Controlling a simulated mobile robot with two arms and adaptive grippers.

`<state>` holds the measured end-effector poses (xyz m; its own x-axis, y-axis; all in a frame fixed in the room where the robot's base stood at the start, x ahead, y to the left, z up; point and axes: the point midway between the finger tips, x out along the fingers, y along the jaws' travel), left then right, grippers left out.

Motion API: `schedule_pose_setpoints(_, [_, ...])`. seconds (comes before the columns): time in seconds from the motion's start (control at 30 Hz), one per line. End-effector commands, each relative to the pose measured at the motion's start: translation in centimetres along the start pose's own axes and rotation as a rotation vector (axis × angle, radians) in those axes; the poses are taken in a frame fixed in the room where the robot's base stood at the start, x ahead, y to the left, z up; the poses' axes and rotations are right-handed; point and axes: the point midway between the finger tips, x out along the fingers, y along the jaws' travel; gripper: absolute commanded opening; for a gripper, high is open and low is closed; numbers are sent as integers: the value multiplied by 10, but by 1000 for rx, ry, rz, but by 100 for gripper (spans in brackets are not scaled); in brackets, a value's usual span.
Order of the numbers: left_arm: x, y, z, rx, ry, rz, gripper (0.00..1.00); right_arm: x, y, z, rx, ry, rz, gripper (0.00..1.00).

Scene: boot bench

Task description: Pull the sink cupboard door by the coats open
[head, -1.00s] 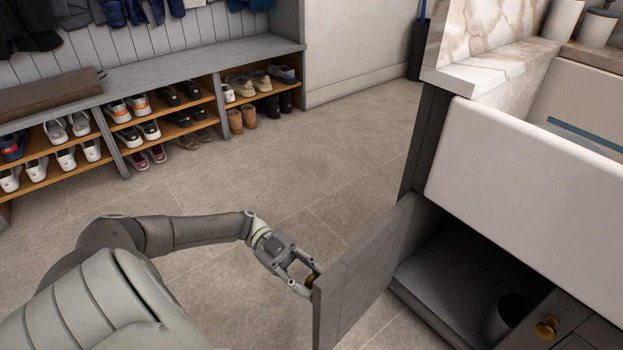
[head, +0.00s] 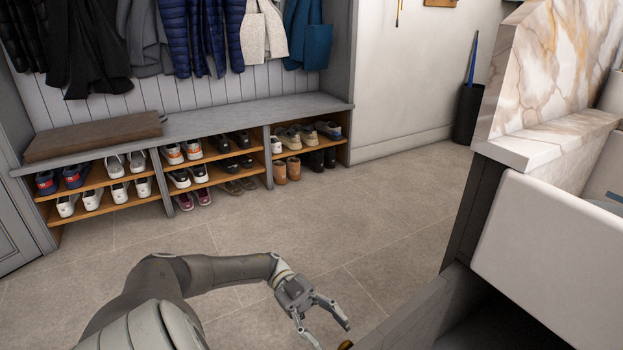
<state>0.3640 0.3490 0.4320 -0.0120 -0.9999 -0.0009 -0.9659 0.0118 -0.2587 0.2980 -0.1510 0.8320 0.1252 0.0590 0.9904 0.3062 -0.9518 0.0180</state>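The grey sink cupboard door (head: 425,314) stands swung out from the cabinet under the white sink (head: 545,262). Its lower part and free end run out of the bottom of the picture. The dark cupboard inside (head: 490,328) shows behind it. A sliver of the brass knob (head: 346,345) shows at the bottom edge. My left gripper (head: 333,336) is on the door's outer side with its two fingers spread apart. The knob lies close to the fingertips, and no grip on it shows. My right gripper is out of view.
A bench (head: 245,114) with several shoes on shelves below and coats (head: 200,35) above stands at the back left. A dark bin (head: 468,113) stands by the far wall. The tiled floor (head: 330,215) between bench and cabinet is clear.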

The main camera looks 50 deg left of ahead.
Motion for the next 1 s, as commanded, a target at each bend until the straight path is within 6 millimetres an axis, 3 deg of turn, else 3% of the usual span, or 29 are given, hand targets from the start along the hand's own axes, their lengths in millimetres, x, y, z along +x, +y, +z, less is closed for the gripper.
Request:
schedule_pose_setpoints(0.2, [-32,-1,0,0,-1,-2,54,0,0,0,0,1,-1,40])
schedule_pose_setpoints(0.4, [-52,-1,1,1,-1,-1,54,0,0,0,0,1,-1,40])
schedule_pose_setpoints(1.0, [-64,0,0,-1,1,1,54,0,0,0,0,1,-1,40])
